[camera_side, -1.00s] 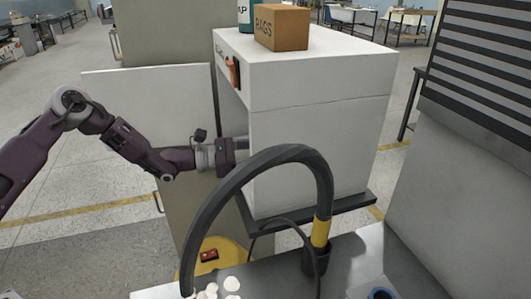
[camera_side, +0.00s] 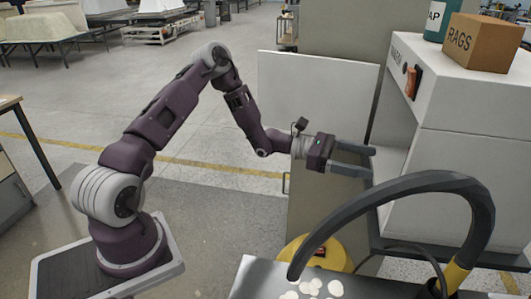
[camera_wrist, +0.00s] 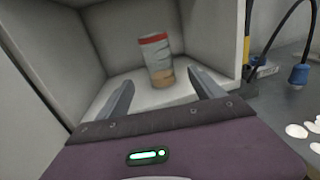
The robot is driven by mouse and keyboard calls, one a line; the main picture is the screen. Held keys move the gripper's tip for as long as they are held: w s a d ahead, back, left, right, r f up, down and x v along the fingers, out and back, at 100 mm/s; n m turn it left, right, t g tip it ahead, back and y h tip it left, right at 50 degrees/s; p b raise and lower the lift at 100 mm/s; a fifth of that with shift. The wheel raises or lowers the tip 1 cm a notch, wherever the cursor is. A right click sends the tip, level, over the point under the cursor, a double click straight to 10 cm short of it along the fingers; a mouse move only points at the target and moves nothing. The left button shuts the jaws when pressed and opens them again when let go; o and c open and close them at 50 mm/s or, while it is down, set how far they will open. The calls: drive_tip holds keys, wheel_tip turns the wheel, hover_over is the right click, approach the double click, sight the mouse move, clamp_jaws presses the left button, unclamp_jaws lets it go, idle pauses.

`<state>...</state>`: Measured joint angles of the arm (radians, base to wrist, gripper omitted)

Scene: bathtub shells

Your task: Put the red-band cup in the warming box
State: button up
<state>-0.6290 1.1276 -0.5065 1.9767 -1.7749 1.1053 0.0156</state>
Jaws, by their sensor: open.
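The red-band cup (camera_wrist: 155,55) is clear with a tan layer low inside and a red band at its top. In the wrist view it stands on the floor of the white warming box (camera_wrist: 97,47). The cup is hidden in the side view, where the box (camera_side: 465,165) stands at the right with its white door (camera_side: 318,95) open.
A thick black hose (camera_side: 430,183) arches in front of the box, close to my gripper. Below is a metal bench (camera_side: 260,275) with several pale round pieces (camera_side: 312,288). A RAGS carton (camera_side: 480,42) and a teal container (camera_side: 437,20) stand on the box.

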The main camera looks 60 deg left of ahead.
drive_tip(key=s+d+r+m+g+y, duration=0.1)
drive_tip(key=s+d+r+m+g, duration=0.75)
drive_tip(key=s+m, duration=0.25)
drive_tip(key=s+d+r+m+g+y, duration=0.1)
drive_tip(key=s+r+m+g+y, duration=0.15)
drive_tip(key=s+m+y, duration=0.6)
drive_tip(key=s+a+r+m+t+y, duration=0.1)
drive_tip(key=s+a+m+t+y, duration=0.1)
drive_tip(key=s+a, duration=0.4)
drive_tip(key=s+a+r+m+t+y, duration=0.1)
drive_tip(key=s+a+m+t+y, duration=0.2)
drive_tip(key=s, duration=0.9)
drive_tip(key=a+t, duration=0.1)
drive_tip(key=a, duration=0.2)
drive_tip(key=shift+r+m, duration=0.15)
drive_tip(key=shift+m, duration=0.1)
